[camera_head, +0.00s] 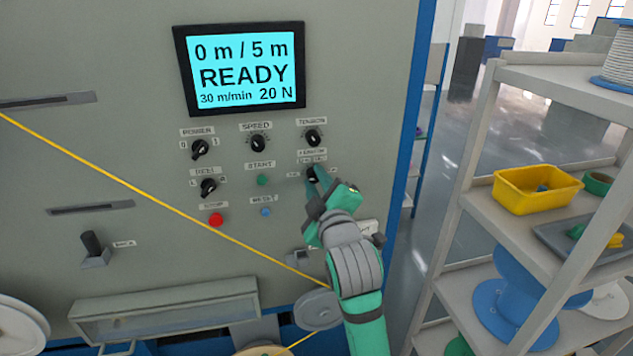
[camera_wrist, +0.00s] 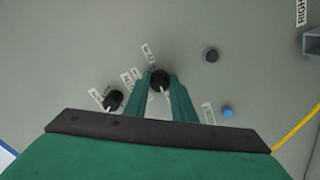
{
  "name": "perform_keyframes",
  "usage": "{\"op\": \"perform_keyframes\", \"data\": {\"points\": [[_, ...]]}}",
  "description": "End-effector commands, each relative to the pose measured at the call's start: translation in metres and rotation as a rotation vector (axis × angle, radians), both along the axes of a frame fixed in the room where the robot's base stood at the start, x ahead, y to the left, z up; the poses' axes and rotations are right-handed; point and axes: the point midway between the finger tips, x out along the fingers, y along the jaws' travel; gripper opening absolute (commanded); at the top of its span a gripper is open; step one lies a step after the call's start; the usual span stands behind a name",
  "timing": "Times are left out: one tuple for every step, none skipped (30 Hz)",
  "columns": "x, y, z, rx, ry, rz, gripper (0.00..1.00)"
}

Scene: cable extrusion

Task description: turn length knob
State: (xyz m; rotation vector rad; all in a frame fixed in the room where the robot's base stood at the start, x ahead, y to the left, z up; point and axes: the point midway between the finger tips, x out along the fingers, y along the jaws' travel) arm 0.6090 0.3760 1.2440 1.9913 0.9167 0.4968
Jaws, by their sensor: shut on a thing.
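My gripper (camera_head: 314,180) has green fingers and reaches the machine's grey panel from below right. It is shut on a small black knob (camera_head: 312,173) below the TENSION knob (camera_head: 312,138). In the wrist view the two fingers (camera_wrist: 160,88) stand on either side of this black knob (camera_wrist: 160,77), and its white pointer shows between them. The label above the held knob is too blurred to read. The screen (camera_head: 241,70) reads 0 m / 5 m, READY, 30 m/min and 20 N.
Nearby are the SPEED knob (camera_head: 258,143), the POWER knob (camera_head: 200,148), a green START button (camera_head: 263,180), a blue button (camera_head: 265,211) and a red button (camera_head: 216,220). A yellow cable (camera_head: 150,195) runs diagonally across the panel. Shelves with a yellow bin (camera_head: 540,195) stand at right.

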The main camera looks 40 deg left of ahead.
Motion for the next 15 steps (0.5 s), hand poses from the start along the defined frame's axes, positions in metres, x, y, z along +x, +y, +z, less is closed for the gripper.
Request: {"op": "perform_keyframes", "data": {"points": [[-0.0010, 0.0013, -0.0010, -0.011, -0.008, 0.003, 0.01], [-0.0011, 0.0015, -0.0011, -0.016, -0.014, 0.003, 0.01], [-0.0012, 0.0016, -0.0011, -0.023, -0.022, 0.004, 0.01], [-0.0012, 0.0016, -0.0011, -0.026, -0.026, 0.004, 0.01], [-0.0013, 0.0016, -0.0012, -0.029, -0.029, 0.004, 0.01], [-0.0013, 0.0016, -0.0012, -0.032, -0.033, 0.004, 0.01], [-0.0013, 0.0016, -0.0012, -0.034, -0.035, 0.004, 0.01], [-0.0013, 0.0016, -0.0012, -0.036, -0.037, 0.004, 0.01], [-0.0013, 0.0016, -0.0012, -0.037, -0.039, 0.004, 0.01], [-0.0013, 0.0016, -0.0012, -0.038, -0.040, 0.004, 0.01], [-0.0012, 0.0017, -0.0012, -0.039, -0.041, 0.004, 0.01], [-0.0013, 0.0018, -0.0012, -0.039, -0.041, 0.004, 0.01], [-0.0013, 0.0018, -0.0012, -0.039, -0.041, 0.004, 0.01], [-0.0013, 0.0018, -0.0012, -0.039, -0.041, 0.004, 0.01], [-0.0013, 0.0018, -0.0012, -0.039, -0.041, 0.004, 0.01]]}}
